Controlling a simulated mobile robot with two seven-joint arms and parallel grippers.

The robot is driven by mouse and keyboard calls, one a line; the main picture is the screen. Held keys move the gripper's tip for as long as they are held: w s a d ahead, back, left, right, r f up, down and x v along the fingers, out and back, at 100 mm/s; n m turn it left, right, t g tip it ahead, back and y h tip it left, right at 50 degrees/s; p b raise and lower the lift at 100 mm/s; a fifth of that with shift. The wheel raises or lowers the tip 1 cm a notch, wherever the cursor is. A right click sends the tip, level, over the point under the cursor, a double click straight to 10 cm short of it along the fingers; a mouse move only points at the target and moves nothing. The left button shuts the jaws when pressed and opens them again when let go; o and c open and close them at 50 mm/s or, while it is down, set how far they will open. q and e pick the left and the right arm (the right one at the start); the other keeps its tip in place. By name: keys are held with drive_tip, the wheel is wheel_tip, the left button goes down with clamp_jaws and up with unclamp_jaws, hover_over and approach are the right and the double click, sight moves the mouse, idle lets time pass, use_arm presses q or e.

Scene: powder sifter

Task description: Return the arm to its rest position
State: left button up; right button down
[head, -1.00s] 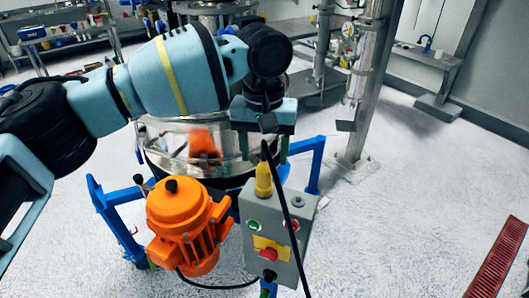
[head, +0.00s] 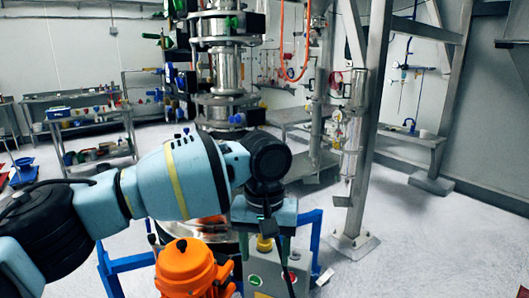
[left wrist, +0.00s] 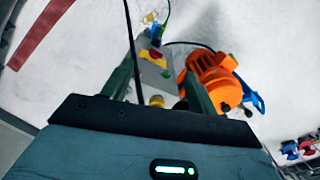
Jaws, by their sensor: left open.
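My left arm reaches in from the left in the head view. Its gripper (head: 264,240) points down over the grey control box (head: 272,282), in front of the sifter column (head: 221,70). In the left wrist view the two dark green fingers (left wrist: 158,90) stand apart with nothing held between them. The control box (left wrist: 157,68), with red and green buttons, shows beyond the fingers. The orange motor (head: 187,268) is beside the box; it also shows in the left wrist view (left wrist: 208,75). My right gripper is not in view.
A blue frame (head: 125,265) surrounds the sifter's base. A steel post (head: 368,120) stands to its right on a floor plate. A bench with small parts (head: 95,150) is at the back left. A dark cable hangs by the gripper.

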use_arm(q)
drive_tip(key=s+d+f+t+h, duration=0.1)
drive_tip(key=s+d+f+h, duration=0.2)
drive_tip(key=f, duration=0.5)
drive_tip(key=s+d+f+m+t+h, duration=0.1)
drive_tip(key=s+d+f+h, duration=0.2)
drive_tip(key=f, duration=0.6)
drive_tip(key=s+d+f+t+h, duration=0.1)
drive_tip(key=s+d+f+h, duration=0.2)
drive_tip(key=f, duration=0.5)
drive_tip(key=s+a+f+n+t+y, duration=0.1)
drive_tip(key=s+a+f+t, duration=0.25)
drive_tip(key=a+f, duration=0.35)
drive_tip(key=s+a+f+n+t+y, duration=0.1)
drive_tip(key=s+a+f+t+y, duration=0.1)
drive_tip(key=s+a+f, duration=0.35)
drive_tip(key=s+a+f+y, duration=0.2)
drive_tip(key=s+a, duration=0.4)
drive_tip(key=a, duration=0.2)
drive_tip(key=s+a+f+m+y, duration=0.1)
drive_tip(key=s+a+f+y, duration=0.1)
drive_tip(key=s+a, duration=0.4)
drive_tip(key=a+t, duration=0.1)
drive_tip(key=a, duration=0.2)
drive_tip(key=shift+f, duration=0.2)
drive_tip(key=shift+a, duration=0.1)
